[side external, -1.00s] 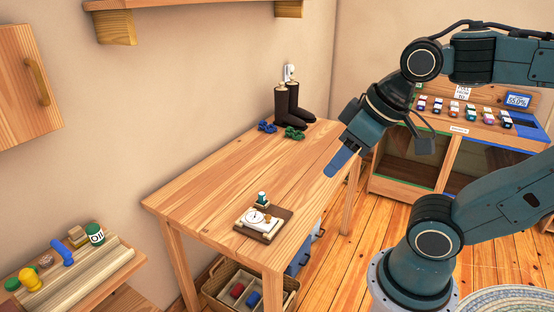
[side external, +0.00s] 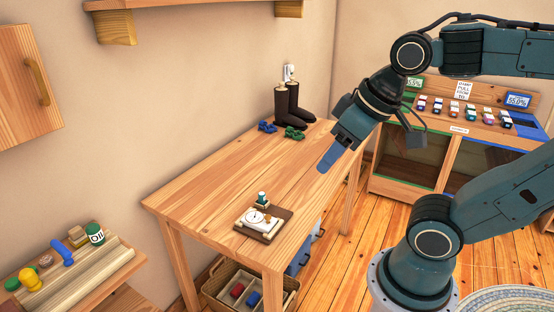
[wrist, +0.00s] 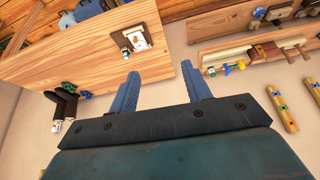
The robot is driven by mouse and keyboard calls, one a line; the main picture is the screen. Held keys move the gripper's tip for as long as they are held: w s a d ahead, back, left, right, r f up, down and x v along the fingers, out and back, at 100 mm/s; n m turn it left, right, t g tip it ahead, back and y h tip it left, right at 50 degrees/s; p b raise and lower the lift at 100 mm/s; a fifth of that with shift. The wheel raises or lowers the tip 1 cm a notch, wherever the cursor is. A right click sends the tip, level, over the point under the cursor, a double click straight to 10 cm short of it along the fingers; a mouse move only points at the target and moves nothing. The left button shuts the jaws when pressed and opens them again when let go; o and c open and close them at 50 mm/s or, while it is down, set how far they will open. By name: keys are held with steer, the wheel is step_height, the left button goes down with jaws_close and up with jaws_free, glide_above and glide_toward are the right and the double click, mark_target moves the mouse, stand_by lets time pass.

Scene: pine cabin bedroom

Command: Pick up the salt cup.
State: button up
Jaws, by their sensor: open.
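A small brown board (side external: 284,215) lies on the wooden table (side external: 205,190). On it are a white piece with a round dial (side external: 254,217), a small green-and-white container (side external: 262,199) and a tiny yellowish item. No label is readable, so I cannot tell for certain which is the salt cup. The board also shows in the wrist view (wrist: 119,41), ahead of my fingers. My gripper (side external: 330,160) is open and empty, high above the table's right edge, well apart from the board. Its two blue fingers (wrist: 160,74) are spread in the wrist view.
Dark boots (side external: 290,103) stand at the table's back corner, with blue and green items (side external: 293,133) beside them. A shelf (side external: 80,275) at lower left holds a green can and several other things. A basket (side external: 222,293) sits beneath. The table's middle is clear.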

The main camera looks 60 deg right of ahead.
steer(key=w+d+f+m+g, duration=0.15)
steer(key=w+d+m, duration=0.25)
steer(key=w, duration=0.5)
steer(key=w+d+f+m+g, duration=0.15)
steer(key=w+d+m, duration=0.3)
steer(key=w, duration=0.45)
steer(key=w+d+f+m+g+y, duration=0.1)
steer(key=w+d+f+m, duration=0.3)
steer(key=f, duration=0.4)
steer(key=w+d+f+m+g, duration=0.1)
steer(key=w+d+f+m, duration=0.4)
steer(key=w+d+f, duration=0.2)
step_height(320, 180, down, 2)
steer(key=shift+w+d+f+y, duration=0.15)
steer(key=shift+d+f+y, duration=0.2)
steer(key=shift+d, duration=0.8)
glide_above(261, 194)
steer(key=d, duration=0.1)
step_height(261, 194, down, 8)
steer(key=shift+r, duration=0.15)
steer(key=shift+f, duration=0.25)
